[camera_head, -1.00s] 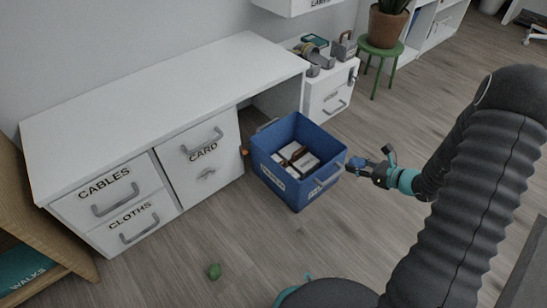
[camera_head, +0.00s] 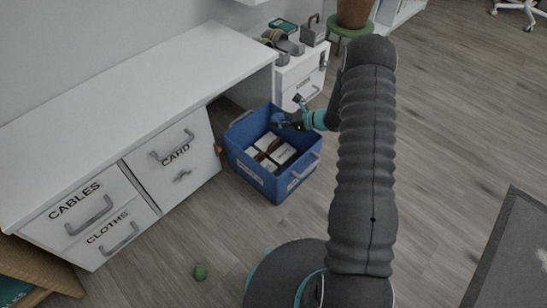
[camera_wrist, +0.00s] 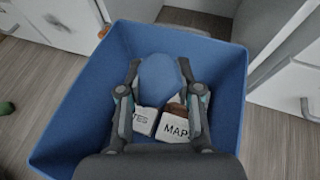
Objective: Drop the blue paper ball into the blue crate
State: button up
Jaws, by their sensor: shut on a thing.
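The blue crate (camera_head: 268,185) stands on the floor in front of the desk, with several white labelled boxes and something brown inside. My gripper (camera_head: 284,121) is over the crate's back right part in the head view. In the wrist view my gripper (camera_wrist: 160,80) is shut on the blue paper ball (camera_wrist: 159,76), with a finger on each side of it. The ball is above the crate's inside, within the outline of the rim (camera_wrist: 62,110). In the head view the ball (camera_head: 278,119) is small and partly hidden by the gripper.
The white desk (camera_head: 120,90) with labelled drawers stands behind and left of the crate. A small white cabinet (camera_head: 303,75) with items on top is behind it. A green ball (camera_head: 200,272) lies on the floor at the front. Open floor lies at right.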

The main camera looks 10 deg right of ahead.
notch_tip(320, 180, down, 6)
jog(key=shift+r+b, duration=0.1)
jog(key=shift+b, duration=1.15)
jog(key=o, duration=0.9)
jog(key=v, duration=1.2)
